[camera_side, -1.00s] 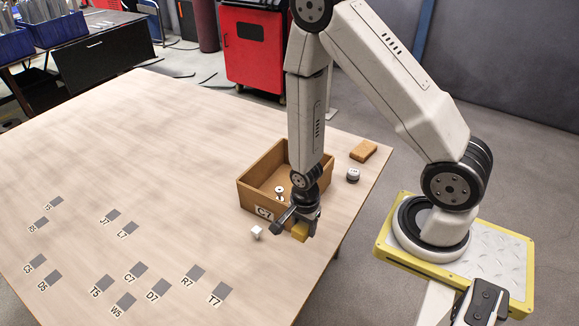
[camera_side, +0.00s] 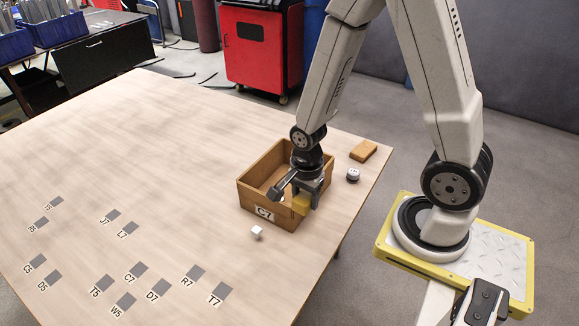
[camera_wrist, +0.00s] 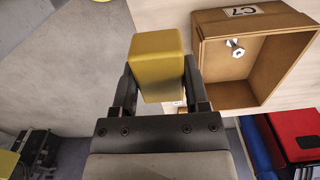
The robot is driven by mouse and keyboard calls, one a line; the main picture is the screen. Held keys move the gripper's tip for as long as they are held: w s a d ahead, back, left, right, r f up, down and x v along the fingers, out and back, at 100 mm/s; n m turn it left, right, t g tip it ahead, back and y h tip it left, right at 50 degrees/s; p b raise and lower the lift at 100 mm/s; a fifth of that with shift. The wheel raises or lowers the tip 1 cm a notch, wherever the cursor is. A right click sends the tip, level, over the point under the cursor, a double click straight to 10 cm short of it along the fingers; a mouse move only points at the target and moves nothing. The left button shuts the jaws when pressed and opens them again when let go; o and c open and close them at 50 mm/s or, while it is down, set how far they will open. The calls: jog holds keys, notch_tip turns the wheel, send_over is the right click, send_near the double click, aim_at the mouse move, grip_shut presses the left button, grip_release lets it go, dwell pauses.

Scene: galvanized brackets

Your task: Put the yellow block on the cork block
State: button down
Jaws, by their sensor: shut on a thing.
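My gripper (camera_side: 306,194) is shut on the yellow block (camera_side: 301,204) and holds it in the air by the front right side of the wooden box, in the side view. In the wrist view the yellow block (camera_wrist: 158,62) sits between the two fingers of my gripper (camera_wrist: 160,85). The cork block (camera_side: 363,151) is a brown slab lying flat on the table near its right edge, behind and to the right of my gripper. Its top looks bare.
A wooden box (camera_side: 254,194) labelled C7 stands beside my gripper; a metal bolt-like part (camera_wrist: 236,48) lies inside. The left table is clear apart from grey labelled marks.

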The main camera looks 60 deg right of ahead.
jog(key=w+d+m, duration=0.3)
jog(key=d+m, duration=0.7)
jog(key=d, duration=1.1)
jog(key=s+d+m, duration=0.4)
jog(key=s+d, duration=0.1)
jog(key=d, duration=0.4)
jog(key=s+d+m, duration=0.4)
jog(key=s+d, duration=0.1)
jog(key=d, duration=0.3)
jog(key=shift+n, duration=0.3)
jog(key=shift+w+f, duration=0.15)
jog(key=shift+f, duration=1.05)
jog(key=shift+w+f, duration=0.1)
jog(key=shift+f, duration=1.05)
jog(key=shift+w+f, duration=0.1)
send_over(362, 153)
jog(key=shift+f, duration=4.5)
